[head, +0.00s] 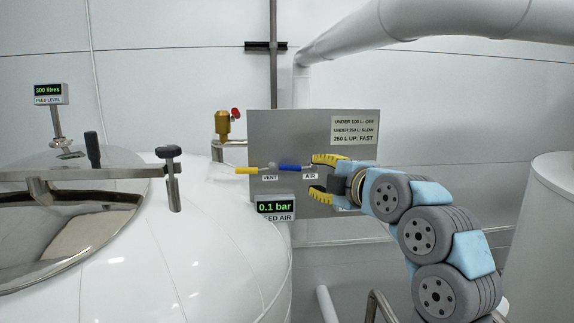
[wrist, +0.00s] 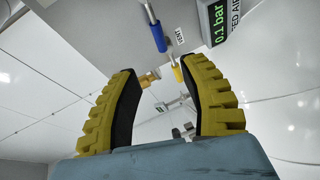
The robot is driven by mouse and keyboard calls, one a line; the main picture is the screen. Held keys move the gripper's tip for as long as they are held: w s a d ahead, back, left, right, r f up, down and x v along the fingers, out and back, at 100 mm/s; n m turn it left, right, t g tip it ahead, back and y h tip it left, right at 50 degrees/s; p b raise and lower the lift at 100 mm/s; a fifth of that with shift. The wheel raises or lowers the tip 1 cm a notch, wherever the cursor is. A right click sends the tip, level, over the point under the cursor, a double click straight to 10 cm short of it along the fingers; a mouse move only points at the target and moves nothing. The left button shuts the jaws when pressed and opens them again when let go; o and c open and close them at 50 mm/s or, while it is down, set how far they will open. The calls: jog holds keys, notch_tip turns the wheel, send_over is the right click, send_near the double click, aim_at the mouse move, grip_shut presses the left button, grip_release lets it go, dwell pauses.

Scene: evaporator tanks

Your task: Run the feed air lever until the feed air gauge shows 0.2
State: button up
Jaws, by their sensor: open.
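The feed air lever has a blue handle (head: 291,167) that points left, roughly level, above the AIR label on the grey panel. It also shows in the wrist view (wrist: 158,38), beyond the fingertips. The feed air gauge (head: 275,207) reads 0.1 bar; it also shows in the wrist view (wrist: 218,22). The yellow vent lever (head: 247,170) lies level to the left of the blue one. My gripper (head: 316,176) is open and empty, just right of the blue handle, its yellow fingers one above the other. It covers the panel's right part.
A sign (head: 355,130) on the panel (head: 300,130) reads under 100 L off, under 250 L slow, 250 L up fast. The feed level display (head: 48,93) reads 300 litres. A brass valve (head: 222,123) stands left of the panel, and a white tank (head: 190,260) fills the lower left.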

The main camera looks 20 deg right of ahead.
aim_at(291, 168)
jog(key=w+p, duration=0.1)
jog(key=w, duration=0.3)
jog(key=w+a+f+p, duration=0.1)
jog(key=w, duration=0.3)
jog(key=w+a+p, duration=0.1)
jog(key=w, duration=0.4)
jog(key=shift+f, duration=0.4)
grip_shut()
